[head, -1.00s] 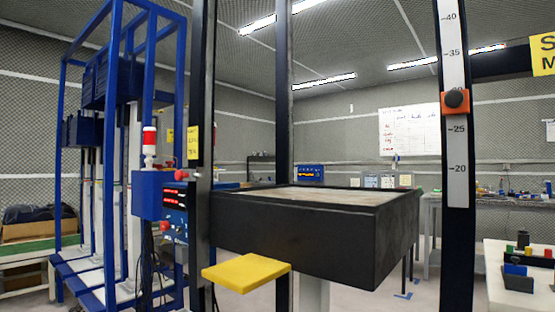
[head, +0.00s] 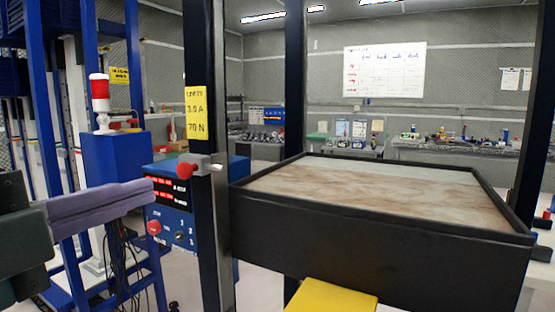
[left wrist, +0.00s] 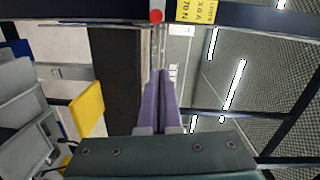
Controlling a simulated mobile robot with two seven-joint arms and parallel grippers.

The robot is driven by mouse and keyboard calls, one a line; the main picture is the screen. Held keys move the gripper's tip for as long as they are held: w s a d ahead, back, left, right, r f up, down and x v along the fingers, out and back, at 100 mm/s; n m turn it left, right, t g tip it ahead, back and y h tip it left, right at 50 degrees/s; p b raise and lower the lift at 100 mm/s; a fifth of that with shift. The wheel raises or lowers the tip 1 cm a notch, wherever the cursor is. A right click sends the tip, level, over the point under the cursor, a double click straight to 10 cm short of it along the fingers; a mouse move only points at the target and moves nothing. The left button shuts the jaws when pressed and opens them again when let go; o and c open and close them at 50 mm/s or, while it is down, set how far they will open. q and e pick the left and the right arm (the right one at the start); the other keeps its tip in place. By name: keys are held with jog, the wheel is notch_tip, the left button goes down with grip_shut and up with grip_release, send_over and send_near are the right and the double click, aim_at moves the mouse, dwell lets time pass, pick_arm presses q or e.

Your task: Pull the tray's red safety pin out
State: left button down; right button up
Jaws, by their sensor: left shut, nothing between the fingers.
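The red safety pin (head: 187,170) has a round red knob and sits in a small grey block on the dark upright post, at the left corner of the tray. The black-walled tray (head: 380,240) stands level on the right. In the left wrist view the red knob (left wrist: 156,16) is at the top, beyond the fingertips. My left gripper (head: 150,190) comes in from the left with its purple fingers closed and empty. Its tips are left of the knob and apart from it; the fingers also show in the left wrist view (left wrist: 158,75). My right gripper is out of view.
A blue control box (head: 172,205) with red displays and a red button is just below the pin. A yellow plate (head: 335,298) juts out under the tray. A red-and-white signal lamp (head: 100,100) stands on a blue box at left.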

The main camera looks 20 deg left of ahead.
aim_at(180, 175)
pick_arm(q)
jog(key=w+a, duration=0.1)
jog(key=w, duration=0.2)
jog(key=w+p, duration=0.1)
jog(key=w, duration=0.3)
jog(key=w+a+f, duration=0.1)
jog(key=w, duration=0.2)
jog(key=shift+w+a, duration=0.45)
jog(key=shift+a, duration=0.35)
jog(key=shift+p, duration=0.3)
jog(key=a, duration=0.4)
jog(key=shift+w, duration=0.15)
